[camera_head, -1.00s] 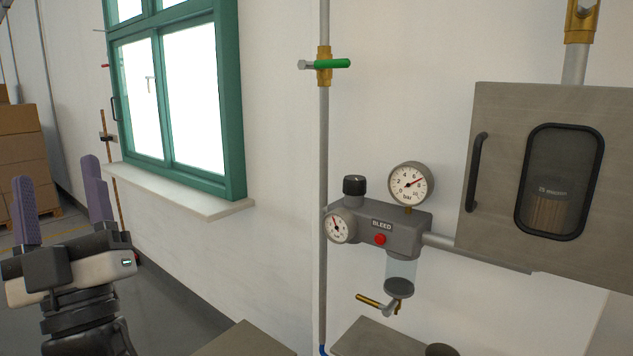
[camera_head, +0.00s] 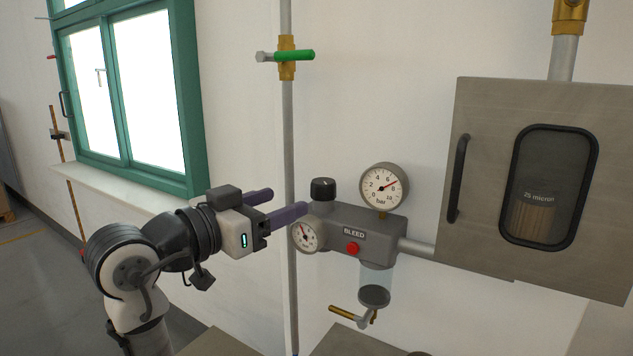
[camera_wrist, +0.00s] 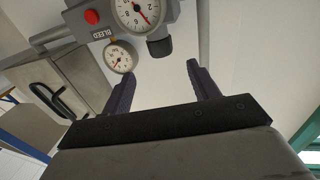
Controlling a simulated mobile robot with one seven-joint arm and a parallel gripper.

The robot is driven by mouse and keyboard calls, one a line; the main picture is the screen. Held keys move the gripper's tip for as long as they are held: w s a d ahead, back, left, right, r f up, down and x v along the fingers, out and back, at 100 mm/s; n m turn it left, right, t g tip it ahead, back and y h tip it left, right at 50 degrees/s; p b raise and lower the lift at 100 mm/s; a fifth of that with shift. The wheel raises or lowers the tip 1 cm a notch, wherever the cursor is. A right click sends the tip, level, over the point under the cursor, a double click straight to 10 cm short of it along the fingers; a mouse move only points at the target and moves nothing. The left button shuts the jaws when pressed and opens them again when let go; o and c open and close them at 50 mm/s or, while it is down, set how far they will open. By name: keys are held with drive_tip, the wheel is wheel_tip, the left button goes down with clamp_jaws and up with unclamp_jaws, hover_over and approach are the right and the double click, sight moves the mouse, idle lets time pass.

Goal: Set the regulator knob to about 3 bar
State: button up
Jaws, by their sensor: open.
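The regulator knob (camera_head: 323,189) is a black ridged cap, upright on the left end of the grey regulator body (camera_head: 375,238). It shows in the wrist view as a black cap (camera_wrist: 159,47), just beyond the space between my fingers. My gripper (camera_head: 286,201) is open and empty, its purple fingers pointing at the knob from the left; it also shows in the wrist view (camera_wrist: 161,76). I see no contact with the knob. The small gauge (camera_head: 305,237) sits below the knob; its red needle is too small to read.
A red BLEED button (camera_head: 352,248) is on the body's front. A brass drain lever (camera_head: 347,315) hangs below. A vertical pipe with a green-handled valve (camera_head: 294,56) runs behind my gripper. A grey filter cabinet (camera_head: 480,110) stands right. The window (camera_head: 120,90) is left.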

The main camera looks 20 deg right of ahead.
sight(321, 190)
drive_tip(key=p+x, duration=0.2)
drive_tip(key=x, duration=0.9)
drive_tip(key=shift+p, duration=0.4)
drive_tip(key=c, duration=1)
drive_tip(key=shift+o, duration=0.2)
drive_tip(key=shift+t, duration=0.3)
drive_tip(key=n+t+y, duration=0.3)
drive_tip(key=t, duration=0.1)
drive_tip(key=shift+s+n, duration=0.1)
drive_tip(key=shift+n, duration=0.2)
drive_tip(key=shift+n+t+y+p, duration=0.3)
drive_tip(key=shift+n+t+y, duration=1.05)
drive_tip(key=shift+y, duration=0.55)
drive_tip(key=shift+n, duration=0.25)
